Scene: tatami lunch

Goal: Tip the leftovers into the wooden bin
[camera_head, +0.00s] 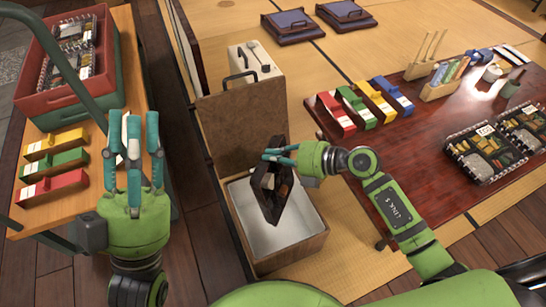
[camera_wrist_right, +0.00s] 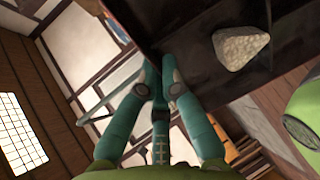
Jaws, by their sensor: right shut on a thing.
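My right gripper (camera_head: 280,155) is shut on a dark lunch box (camera_head: 271,205) and holds it steeply tilted above the wooden bin (camera_head: 290,258). The right wrist view shows its fingers (camera_wrist_right: 160,88) closed on the box's edge. A pale rice-like lump (camera_wrist_right: 241,47) lies against the dark inside of the box; the head view also shows pale and brownish-orange bits in it. The bin is open, with a pale, empty-looking inside, partly hidden by the box. My left gripper (camera_head: 134,125) is open and empty beside the cart, fingers pointing away.
A brown panel (camera_head: 240,125) stands upright behind the bin. At left, a wooden cart (camera_head: 130,60) carries a red crate (camera_head: 60,98) with lunch boxes and coloured bands. At right, a low table (camera_head: 440,110) holds more bands, two filled lunch boxes (camera_head: 484,153) and small containers.

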